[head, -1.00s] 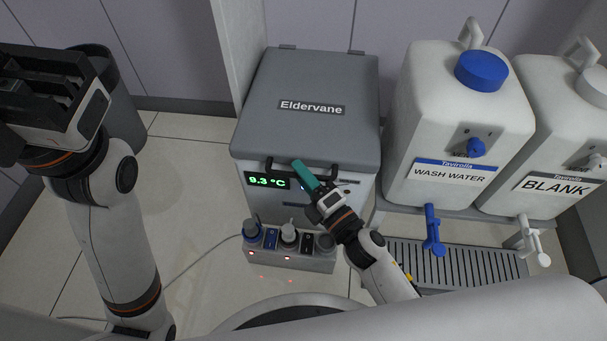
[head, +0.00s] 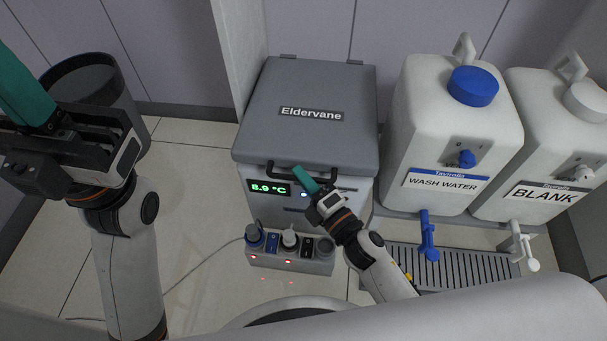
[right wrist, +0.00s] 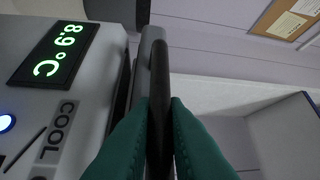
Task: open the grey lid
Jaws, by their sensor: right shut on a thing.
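The grey lid (head: 318,88), labelled Eldervane, lies shut on top of the grey cooler box in the head view. A black bar handle (head: 277,177) runs along its front edge. My right gripper (head: 300,173) has green fingers and is at the middle of this handle. In the right wrist view, the fingers (right wrist: 160,125) close on both sides of the dark handle bar (right wrist: 155,70). My left gripper (head: 28,95) is at the upper left, away from the lid. Only part of its green fingers shows, so its opening is unclear.
The box front has a display (head: 269,188) reading 8.9 °C. A wash water canister (head: 455,140) and a blank canister (head: 555,150) stand to the right. A dark bin (head: 90,85) is at the left.

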